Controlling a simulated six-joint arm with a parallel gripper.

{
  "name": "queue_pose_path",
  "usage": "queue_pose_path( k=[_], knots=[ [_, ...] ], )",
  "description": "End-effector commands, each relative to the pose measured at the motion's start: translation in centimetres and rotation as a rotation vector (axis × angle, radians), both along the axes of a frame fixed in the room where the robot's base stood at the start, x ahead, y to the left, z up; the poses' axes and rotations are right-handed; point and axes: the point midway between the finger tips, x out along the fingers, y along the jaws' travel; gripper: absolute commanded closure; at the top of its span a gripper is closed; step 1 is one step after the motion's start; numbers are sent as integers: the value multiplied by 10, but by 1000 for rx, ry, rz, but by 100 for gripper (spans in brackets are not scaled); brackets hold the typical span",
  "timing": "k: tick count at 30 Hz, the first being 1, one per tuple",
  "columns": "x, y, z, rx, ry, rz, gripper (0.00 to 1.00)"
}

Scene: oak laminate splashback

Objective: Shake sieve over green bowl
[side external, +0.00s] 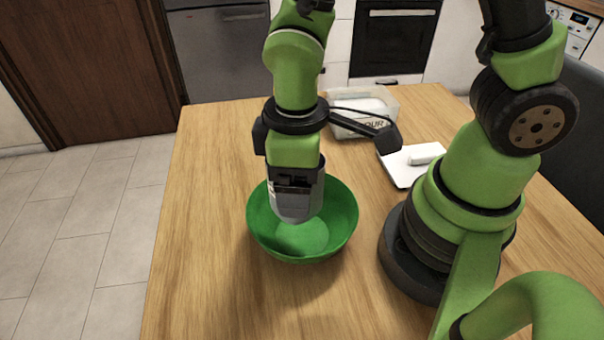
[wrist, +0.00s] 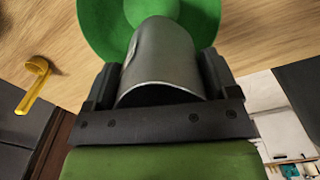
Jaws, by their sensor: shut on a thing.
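The green bowl (side external: 346,216) stands upright on the wooden table, and part of it shows behind the sieve in the wrist view (wrist: 95,25). My gripper (side external: 297,182) points down over the bowl and is shut on a grey metal cup-shaped sieve (side external: 295,208). In the wrist view the sieve (wrist: 165,60) sits between the two dark fingers. The sieve's lower end overlaps the bowl's inside in the side view; I cannot tell its exact height. Its mesh is hidden, and no falling powder is visible.
A clear flour container (side external: 362,112) stands behind the bowl. A white board (side external: 404,166) with a small white piece on it lies to the right. A yellow scoop (wrist: 36,82) shows at the left of the wrist view. The table (side external: 205,170) left of the bowl is clear.

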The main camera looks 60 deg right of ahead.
Motion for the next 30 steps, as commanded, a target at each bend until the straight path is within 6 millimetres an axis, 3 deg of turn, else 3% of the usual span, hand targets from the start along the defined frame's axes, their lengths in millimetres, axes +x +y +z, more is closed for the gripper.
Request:
queue_pose_path(
  k=[9, 16, 30],
  knots=[
    [0, -30, 0, 0, 0, -5, 46],
    [0, 1, 0, 0, 0, 4, 46],
    [0, 3, 0, 0, 1, -3, 46]
  ],
)
